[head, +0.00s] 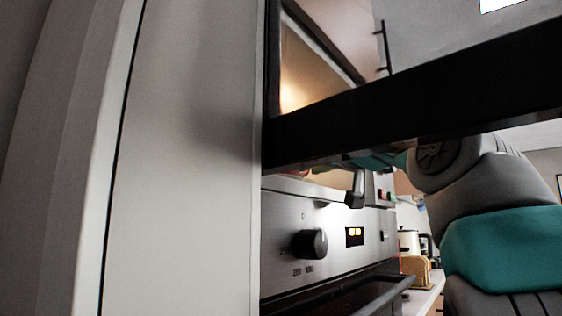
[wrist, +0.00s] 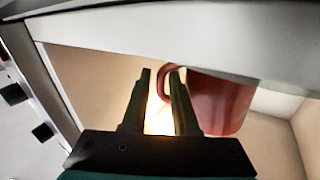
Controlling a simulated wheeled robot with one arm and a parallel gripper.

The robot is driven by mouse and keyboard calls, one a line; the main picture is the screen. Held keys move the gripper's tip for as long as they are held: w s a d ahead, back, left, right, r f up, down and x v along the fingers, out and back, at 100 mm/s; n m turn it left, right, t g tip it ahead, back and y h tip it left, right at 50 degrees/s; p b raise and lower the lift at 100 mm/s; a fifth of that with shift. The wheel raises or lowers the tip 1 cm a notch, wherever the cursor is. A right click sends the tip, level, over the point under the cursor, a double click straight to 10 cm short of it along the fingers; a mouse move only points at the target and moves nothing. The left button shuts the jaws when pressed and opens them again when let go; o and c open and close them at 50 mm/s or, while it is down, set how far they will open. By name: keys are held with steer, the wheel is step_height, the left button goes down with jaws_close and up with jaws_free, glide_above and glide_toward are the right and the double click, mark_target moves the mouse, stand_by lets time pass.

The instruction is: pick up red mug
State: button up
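The red mug (wrist: 222,103) is in the wrist view, inside a brightly lit, pale compartment. Its handle points left, toward my gripper. My gripper (wrist: 161,72) reaches into the compartment with its two fingers apart. The handle's outer curve shows between the fingertips, and the right finger overlaps the handle's opening. A gap shows between the left finger and the handle; contact with the right finger cannot be told. The mug's upper part is hidden by a pale edge. In the head view, the dark frame hides most of my gripper and the mug.
A dark frame (head: 420,95) crosses the head view above a steel oven front with a knob (head: 310,243). A tall pale panel (head: 190,160) stands close on the left. In the wrist view, a pale edge (wrist: 150,42) runs above the fingers. A counter with a toaster lies behind.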

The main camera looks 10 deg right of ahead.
steer(key=shift+w+a, duration=0.15)
steer(key=shift+w, duration=0.25)
jaws_close()
steer(key=shift+s, duration=0.1)
stand_by(1.0)
